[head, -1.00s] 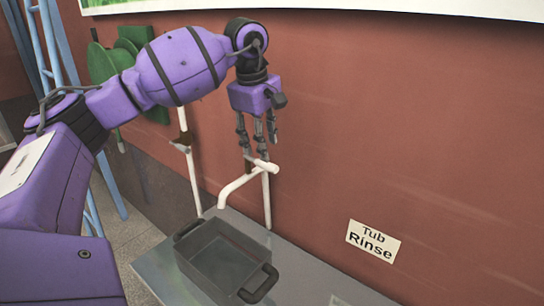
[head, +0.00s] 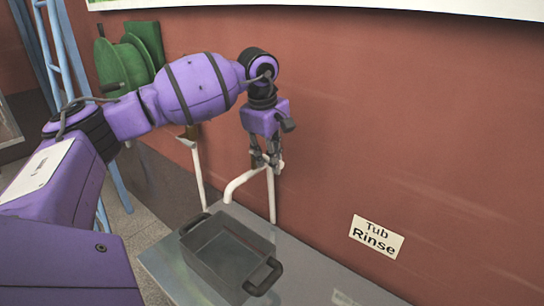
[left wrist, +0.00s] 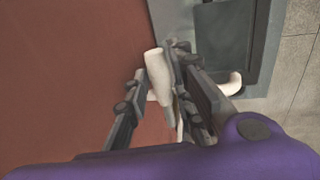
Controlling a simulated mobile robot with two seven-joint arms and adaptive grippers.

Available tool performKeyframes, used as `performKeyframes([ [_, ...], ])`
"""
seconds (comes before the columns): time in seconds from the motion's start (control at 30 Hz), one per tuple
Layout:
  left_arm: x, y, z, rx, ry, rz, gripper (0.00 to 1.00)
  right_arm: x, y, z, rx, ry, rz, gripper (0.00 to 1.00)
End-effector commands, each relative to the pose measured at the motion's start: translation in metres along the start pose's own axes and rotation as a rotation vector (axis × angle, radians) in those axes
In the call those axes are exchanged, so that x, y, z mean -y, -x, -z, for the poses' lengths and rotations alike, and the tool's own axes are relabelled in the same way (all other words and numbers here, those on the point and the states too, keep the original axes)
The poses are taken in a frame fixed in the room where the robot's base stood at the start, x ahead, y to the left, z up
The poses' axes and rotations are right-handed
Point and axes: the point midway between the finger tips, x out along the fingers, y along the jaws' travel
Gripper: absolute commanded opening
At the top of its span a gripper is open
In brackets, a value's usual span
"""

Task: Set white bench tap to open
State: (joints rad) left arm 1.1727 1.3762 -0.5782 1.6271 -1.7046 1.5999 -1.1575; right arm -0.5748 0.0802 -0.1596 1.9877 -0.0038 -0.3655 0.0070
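The white bench tap (head: 239,184) stands by the wall behind the grey bench, its spout curving left over a dark tub. My left gripper (head: 266,161) points down at the tap's top, with its fingers around the upper part. In the left wrist view, a white tap handle (left wrist: 162,83) lies between the two fingers of the left gripper (left wrist: 161,62). The fingers are spread, one on each side of the handle; firm contact does not show. The gripper partly hides the tap's top in the head view. My right gripper is not in view.
The dark tub (head: 222,244) with two handles sits on the grey bench (head: 171,270). Another white pipe (head: 198,174) stands farther left, near a green hose reel (head: 125,62). A "Tub Rinse" sign (head: 376,237) is on the red wall.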

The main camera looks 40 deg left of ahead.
Motion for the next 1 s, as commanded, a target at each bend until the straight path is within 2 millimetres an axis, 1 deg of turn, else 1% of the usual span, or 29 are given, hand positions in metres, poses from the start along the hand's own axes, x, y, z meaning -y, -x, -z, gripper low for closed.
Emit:
performKeyframes([
  [0.03, 0.000, 0.000, 0.000, 0.000, 0.001, -0.001, 0.04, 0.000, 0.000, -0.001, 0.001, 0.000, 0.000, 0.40],
  [0.07, 0.000, 0.000, 0.000, 0.000, 0.001, -0.001, 0.00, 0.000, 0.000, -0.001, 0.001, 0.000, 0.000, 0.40],
  [0.37, 0.000, 0.001, 0.000, 0.000, -0.002, -0.001, 0.00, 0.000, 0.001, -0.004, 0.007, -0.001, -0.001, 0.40],
  [0.57, 0.003, 0.001, 0.001, 0.006, -0.040, -0.001, 0.00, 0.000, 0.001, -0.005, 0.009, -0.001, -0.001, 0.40],
  [0.77, 0.011, 0.002, 0.003, 0.027, -0.149, 0.001, 0.00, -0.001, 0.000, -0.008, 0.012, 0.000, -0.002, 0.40],
  [1.0, 0.025, 0.004, 0.007, 0.069, -0.355, 0.001, 0.00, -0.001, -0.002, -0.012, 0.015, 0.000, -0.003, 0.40],
])
